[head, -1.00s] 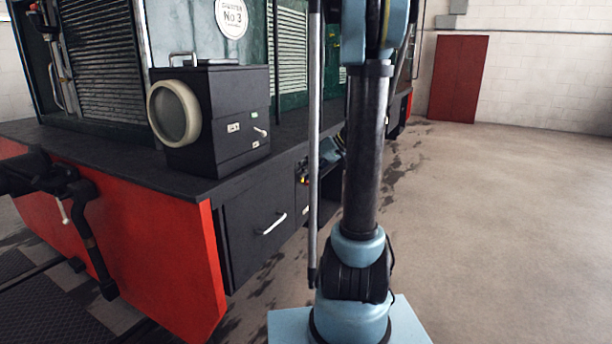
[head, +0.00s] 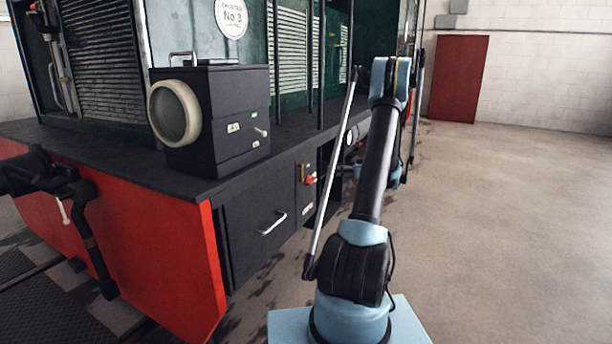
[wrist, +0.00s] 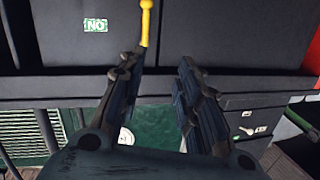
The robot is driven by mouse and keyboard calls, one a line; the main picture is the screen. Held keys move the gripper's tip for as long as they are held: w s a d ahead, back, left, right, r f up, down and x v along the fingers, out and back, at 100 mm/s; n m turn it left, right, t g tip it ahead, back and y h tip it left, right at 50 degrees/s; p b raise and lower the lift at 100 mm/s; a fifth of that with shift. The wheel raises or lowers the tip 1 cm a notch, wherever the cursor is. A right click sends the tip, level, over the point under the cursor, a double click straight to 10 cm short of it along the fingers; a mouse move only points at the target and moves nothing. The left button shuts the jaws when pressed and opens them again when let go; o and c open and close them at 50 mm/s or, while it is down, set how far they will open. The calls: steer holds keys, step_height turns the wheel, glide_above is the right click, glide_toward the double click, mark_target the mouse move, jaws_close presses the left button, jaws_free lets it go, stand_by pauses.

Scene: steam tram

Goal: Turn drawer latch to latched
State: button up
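The drawer front is dark, with a white handle (head: 274,223), and looks closed. My gripper (wrist: 160,68) is open and empty, its fingers just below the lever in the wrist picture and apart from it. In the head view my gripper is mostly hidden behind my arm.
A red knob (head: 311,180) sits beside the yellow piece. A black lamp box (head: 215,125) stands on the footplate above. Upright poles (head: 310,70) rise from the footplate edge. The floor (head: 500,220) at right is clear.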

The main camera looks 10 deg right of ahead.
mark_target(302, 173)
steer(key=w+d+f+n+y, duration=0.1)
steer(key=d+f, duration=0.2)
steer(key=d, duration=0.1)
steer(key=x, duration=1.7)
steer(key=shift+w+t, duration=0.35)
steer(key=shift+t, duration=0.05)
steer(key=shift+r, duration=0.1)
jaws_close()
